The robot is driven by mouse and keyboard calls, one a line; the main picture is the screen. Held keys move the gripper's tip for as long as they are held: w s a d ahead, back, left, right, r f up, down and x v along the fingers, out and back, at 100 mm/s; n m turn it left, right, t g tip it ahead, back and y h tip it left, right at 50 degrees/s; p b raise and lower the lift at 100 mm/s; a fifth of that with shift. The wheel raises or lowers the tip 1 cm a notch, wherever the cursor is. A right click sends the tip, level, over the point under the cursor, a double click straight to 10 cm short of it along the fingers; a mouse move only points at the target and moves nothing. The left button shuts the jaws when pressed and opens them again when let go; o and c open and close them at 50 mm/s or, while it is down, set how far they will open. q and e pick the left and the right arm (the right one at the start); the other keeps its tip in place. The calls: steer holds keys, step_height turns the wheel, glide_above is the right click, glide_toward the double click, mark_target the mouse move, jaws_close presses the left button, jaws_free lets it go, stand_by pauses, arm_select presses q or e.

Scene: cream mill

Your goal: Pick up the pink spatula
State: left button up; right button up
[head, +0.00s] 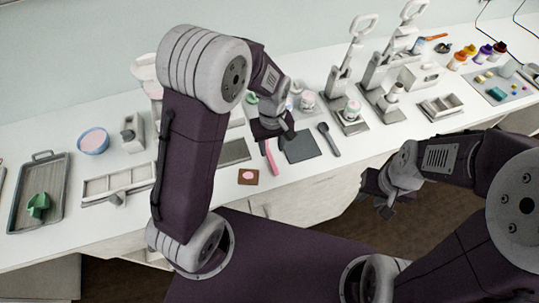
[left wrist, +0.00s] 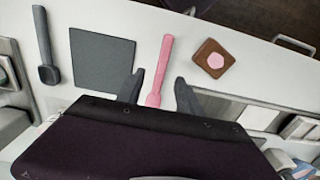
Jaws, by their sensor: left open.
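The pink spatula (head: 271,158) lies on the white counter, left of a dark square mat. It also shows in the left wrist view (left wrist: 159,72), lying lengthwise between my two fingertips. My left gripper (head: 275,138) is above the spatula's far end, with its fingers (left wrist: 160,90) spread to either side and not closed on it. Part of the spatula's far end is hidden by the gripper in the head view. My right gripper (head: 374,200) hangs in front of the counter, away from the spatula; its finger gap is unclear.
A dark square mat (head: 300,146) and a dark grey spoon (head: 329,140) lie right of the spatula. A brown square with a pink top (head: 248,177) lies to its left. Presses, a blue-rimmed bowl (head: 93,141) and a grey tray (head: 60,170) stand along the counter.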

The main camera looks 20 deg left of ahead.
mark_target(271, 158)
arm_select(q)
step_height(271, 158, down, 4)
steer(key=shift+s+a+f, duration=0.1)
steer(key=shift+f, duration=0.55)
jaws_close()
steer(key=shift+r, duration=0.15)
steer(key=shift+r, duration=0.4)
steer(key=r, duration=0.2)
steer(key=w+d+r, duration=0.1)
steer(key=shift+r, duration=0.4)
steer(key=w+d+r, duration=0.6)
steer(key=w+d, duration=0.1)
steer(key=shift+d, duration=0.3)
